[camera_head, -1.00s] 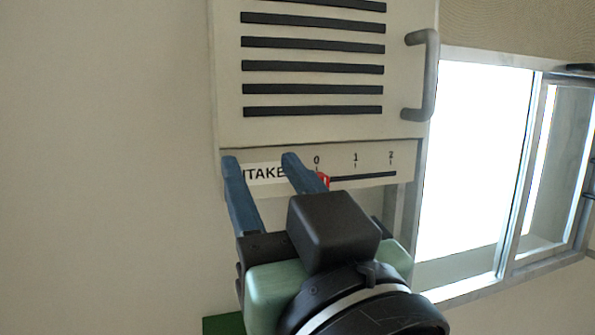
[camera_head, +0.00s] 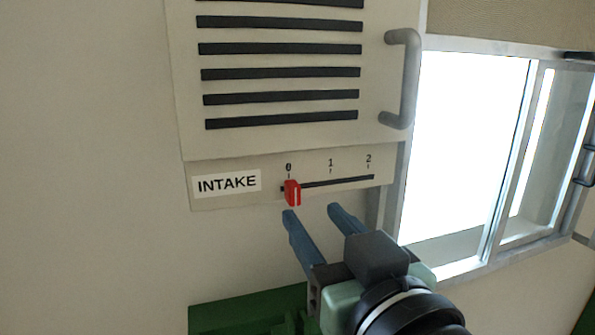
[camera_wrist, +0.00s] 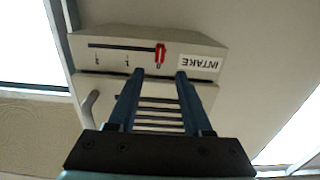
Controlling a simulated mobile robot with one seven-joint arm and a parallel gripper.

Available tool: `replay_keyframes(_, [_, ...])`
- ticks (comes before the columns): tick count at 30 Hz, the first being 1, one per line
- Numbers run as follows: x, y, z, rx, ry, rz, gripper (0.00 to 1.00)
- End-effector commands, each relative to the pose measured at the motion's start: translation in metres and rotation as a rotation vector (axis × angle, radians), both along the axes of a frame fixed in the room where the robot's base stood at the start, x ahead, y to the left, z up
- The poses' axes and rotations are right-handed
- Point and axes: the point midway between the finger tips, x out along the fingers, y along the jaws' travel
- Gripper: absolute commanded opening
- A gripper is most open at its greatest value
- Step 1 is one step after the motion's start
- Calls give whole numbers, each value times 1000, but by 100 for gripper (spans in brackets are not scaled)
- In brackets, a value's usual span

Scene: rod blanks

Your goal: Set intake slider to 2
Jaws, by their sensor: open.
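The intake slider is a red knob (camera_head: 292,193) at the 0 end of a dark horizontal slot (camera_head: 340,181), with marks 0, 1 and 2 running left to right above it. A white label reading INTAKE (camera_head: 227,184) is to its left. My gripper (camera_head: 312,208) is open and empty, its blue fingers pointing at the panel just below the slot. The left fingertip is just below the knob, the right one below about the 1 mark. In the wrist view the red knob (camera_wrist: 160,53) shows beyond the fingertips (camera_wrist: 160,74), apart from them, and the picture is upside down.
The vent unit's slatted cover (camera_head: 282,75) is above the slider panel, with a grey handle (camera_head: 405,80) at its right. A bright window (camera_head: 460,140) is at the right. A green object (camera_head: 245,312) is at the bottom. Plain wall is free at the left.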

Motion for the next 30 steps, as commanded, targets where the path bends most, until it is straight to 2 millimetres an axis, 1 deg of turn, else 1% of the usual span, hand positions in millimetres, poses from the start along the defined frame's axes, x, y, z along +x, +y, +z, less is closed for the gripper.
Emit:
replay_keyframes(1, [12,4,3,3,5,3,50])
replay_keyframes(3, [25,9,3,0,3,3,50])
replay_keyframes(6, [43,14,3,0,2,1,50])
replay_keyframes(10, [60,19,2,1,1,0,50])
replay_keyframes(15, [70,22,1,-1,-1,-1,50])
replay_keyframes(23, [71,23,0,-1,-1,-1,50])
replay_keyframes(24, [71,23,0,-1,-1,-1,48])
replay_keyframes(26, [71,23,0,-1,-1,-1,37])
replay_keyframes(30, [71,23,0,0,-1,-1,12])
